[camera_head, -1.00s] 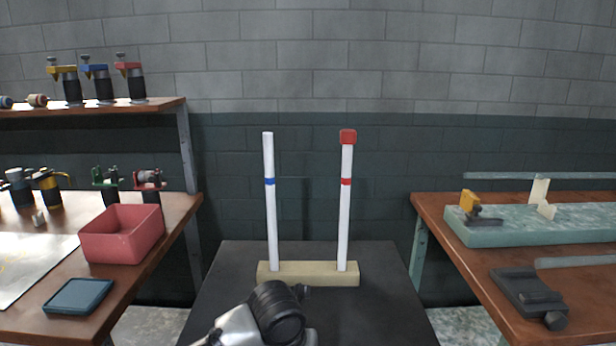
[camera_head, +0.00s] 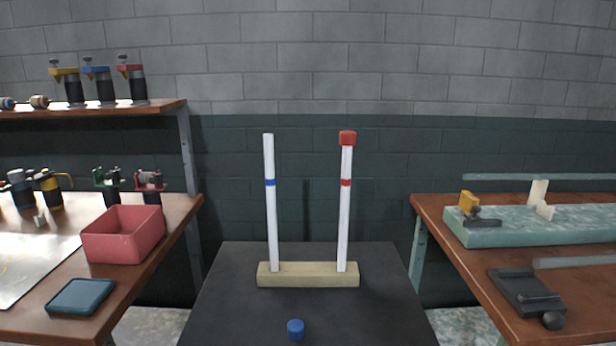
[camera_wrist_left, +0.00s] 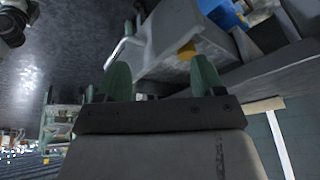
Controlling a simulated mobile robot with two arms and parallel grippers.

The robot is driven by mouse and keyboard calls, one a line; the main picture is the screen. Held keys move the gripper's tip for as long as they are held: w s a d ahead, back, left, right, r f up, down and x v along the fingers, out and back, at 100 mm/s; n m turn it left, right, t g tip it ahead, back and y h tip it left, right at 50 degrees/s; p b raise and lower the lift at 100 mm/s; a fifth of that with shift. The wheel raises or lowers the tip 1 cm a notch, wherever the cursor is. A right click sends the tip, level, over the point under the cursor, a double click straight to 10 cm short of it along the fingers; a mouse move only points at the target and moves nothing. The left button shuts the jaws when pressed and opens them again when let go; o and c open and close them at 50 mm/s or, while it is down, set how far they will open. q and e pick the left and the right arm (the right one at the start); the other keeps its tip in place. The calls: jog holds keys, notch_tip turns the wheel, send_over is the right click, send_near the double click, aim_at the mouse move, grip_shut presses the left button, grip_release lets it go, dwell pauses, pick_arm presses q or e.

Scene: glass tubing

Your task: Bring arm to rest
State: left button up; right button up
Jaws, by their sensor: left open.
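My left gripper (camera_wrist_left: 160,80) shows in the left wrist view, with two green fingers spread apart and nothing between them. Neither of my grippers shows in the head view now. Two white tubes stand upright in a pale wooden block (camera_head: 308,274) on the dark table. The left tube (camera_head: 271,220) has a blue band and a bare top. The right tube (camera_head: 344,225) has a red band and a red cap (camera_head: 347,138) on its top. A small blue cap (camera_head: 296,329) sits on the table in front of the block.
A bench with a red bin (camera_head: 123,235) and a blue tray (camera_head: 80,296) is at the left. A bench at the right holds a teal slab (camera_head: 560,226) and a black fixture (camera_head: 526,294). The dark table (camera_head: 230,310) is clear around the block and blue cap.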

pick_arm(q)
jog(key=s+a+n+y, duration=0.3)
jog(key=s+a+n, duration=0.4)
jog(key=a+n, duration=0.1)
notch_tip(320, 180, down, 21)
jog(key=g+p, duration=0.2)
jog(key=p, duration=0.4)
jog(key=s+a+f+p, duration=0.1)
jog(key=s+f+p, duration=0.1)
jog(key=s+f, duration=0.3)
jog(key=s+a+f+p, duration=0.1)
jog(key=s+f, duration=0.5)
jog(key=s, duration=0.6)
jog(key=shift+a+f+m+g+p, duration=0.25)
jog(key=shift+m+g+p, duration=0.15)
jog(key=shift+p, duration=0.4)
jog(key=shift+o, duration=0.5)
jog(key=shift+s, duration=0.1)
